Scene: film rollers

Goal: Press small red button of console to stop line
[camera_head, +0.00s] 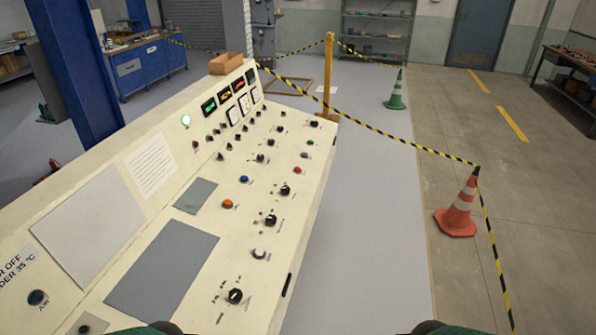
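The cream console (110,235) stands at the left and centre, its sloped panel full of knobs and buttons. A small red button (297,170) sits on the right part of the panel, between black knobs. A larger orange-red button (228,204) sits lower and further left, near a blue button (244,180). Another small dark red item (195,144) is near the upright part of the panel. Neither of my grippers shows; only dark green rounded parts, probably mine, show at the bottom edge.
A traffic cone (460,208) with black-yellow tape stands on the floor at the right. A yellow post (329,75) stands beyond the console's far end. A blue column (75,65) rises behind the console. The grey floor (375,230) right of the console is clear.

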